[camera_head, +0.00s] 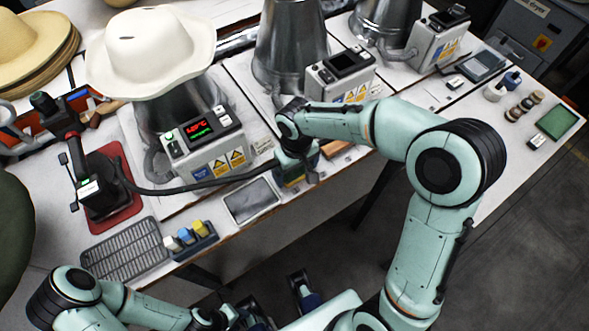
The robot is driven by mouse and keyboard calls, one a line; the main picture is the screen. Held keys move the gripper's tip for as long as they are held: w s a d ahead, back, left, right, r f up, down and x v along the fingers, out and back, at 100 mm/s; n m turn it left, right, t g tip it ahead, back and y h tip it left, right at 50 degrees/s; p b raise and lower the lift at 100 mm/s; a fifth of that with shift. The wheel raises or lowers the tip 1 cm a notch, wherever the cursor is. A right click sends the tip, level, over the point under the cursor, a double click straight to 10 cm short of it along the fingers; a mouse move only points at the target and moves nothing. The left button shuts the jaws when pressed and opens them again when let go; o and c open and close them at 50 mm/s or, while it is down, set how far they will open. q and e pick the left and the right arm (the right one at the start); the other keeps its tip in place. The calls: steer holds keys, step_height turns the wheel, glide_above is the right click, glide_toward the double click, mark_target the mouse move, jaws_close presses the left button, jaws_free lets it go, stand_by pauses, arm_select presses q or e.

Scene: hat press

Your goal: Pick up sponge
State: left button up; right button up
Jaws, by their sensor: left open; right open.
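My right gripper (294,158) is over the front edge of the table, pointing down, open. Directly below it is a small block with yellow and dark blue-green parts (291,181), partly covered by the gripper. I cannot tell whether this block is the sponge, or whether the fingers touch it. A brown, flat-topped block (336,149) lies just right of the gripper, partly behind my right forearm. My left gripper (275,303) is low at the bottom edge, in front of the table and away from its objects, open.
A cream hat (151,48) sits on a press with a lit control box (203,139). A dark hose crosses in front of it. A grey tray (252,201), wire rack (124,252) and small bottle holder (190,241) line the front edge. A green pad (557,122) lies far right.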

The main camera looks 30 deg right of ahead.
steer(key=c, duration=0.6)
steer(key=shift+c, duration=0.2)
step_height(320, 180, up, 20)
steer(key=p, duration=0.3)
steer(key=shift+p, duration=0.3)
steer(key=shift+o, duration=0.3)
